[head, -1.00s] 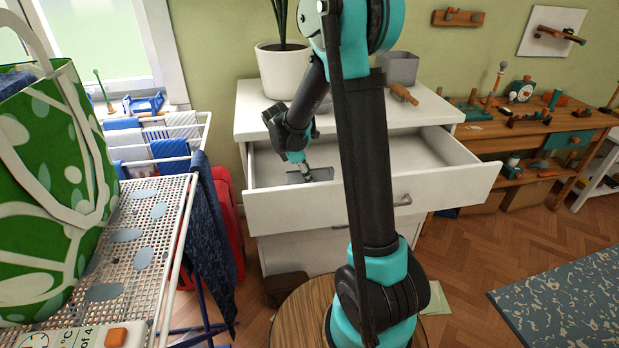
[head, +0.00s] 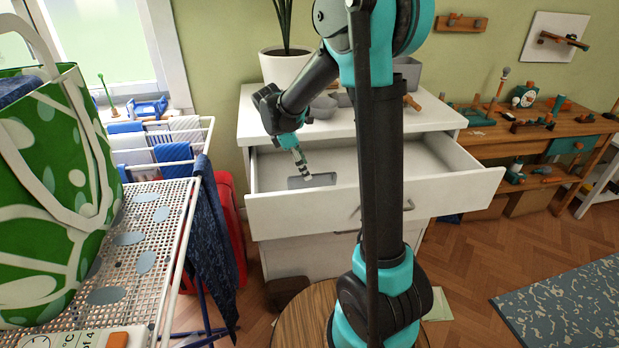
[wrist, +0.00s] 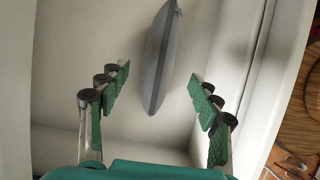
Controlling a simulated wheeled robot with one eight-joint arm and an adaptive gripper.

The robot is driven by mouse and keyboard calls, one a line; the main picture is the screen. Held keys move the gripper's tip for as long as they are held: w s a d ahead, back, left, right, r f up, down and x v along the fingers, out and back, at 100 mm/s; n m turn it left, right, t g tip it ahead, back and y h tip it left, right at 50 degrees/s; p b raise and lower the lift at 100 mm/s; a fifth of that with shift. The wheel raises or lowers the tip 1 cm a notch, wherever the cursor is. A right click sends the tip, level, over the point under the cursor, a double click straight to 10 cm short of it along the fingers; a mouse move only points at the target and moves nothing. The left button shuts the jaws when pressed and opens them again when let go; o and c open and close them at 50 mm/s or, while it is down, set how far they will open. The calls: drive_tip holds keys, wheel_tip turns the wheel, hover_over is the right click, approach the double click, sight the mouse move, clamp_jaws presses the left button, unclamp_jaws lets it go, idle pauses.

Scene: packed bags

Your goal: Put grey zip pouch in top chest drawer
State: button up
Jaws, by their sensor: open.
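The grey zip pouch (head: 313,181) lies on the floor of the open top chest drawer (head: 330,208), near its left front. In the wrist view the pouch (wrist: 162,58) shows as a long grey shape with a dark zip line, ahead of the fingertips and between their lines. My gripper (head: 305,173) is over the drawer, pointing down at the pouch. In the wrist view my gripper (wrist: 158,85) has its two green-padded fingers wide apart with nothing held between them. The pouch appears apart from both fingers.
The white chest (head: 300,258) carries a potted plant (head: 285,68) and small items on top. A drying rack (head: 150,230) with a green bag (head: 50,200) stands at left. A red suitcase (head: 229,215) is beside the chest. The drawer's right part looks empty.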

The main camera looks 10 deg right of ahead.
drive_tip(key=shift+v, duration=2.35)
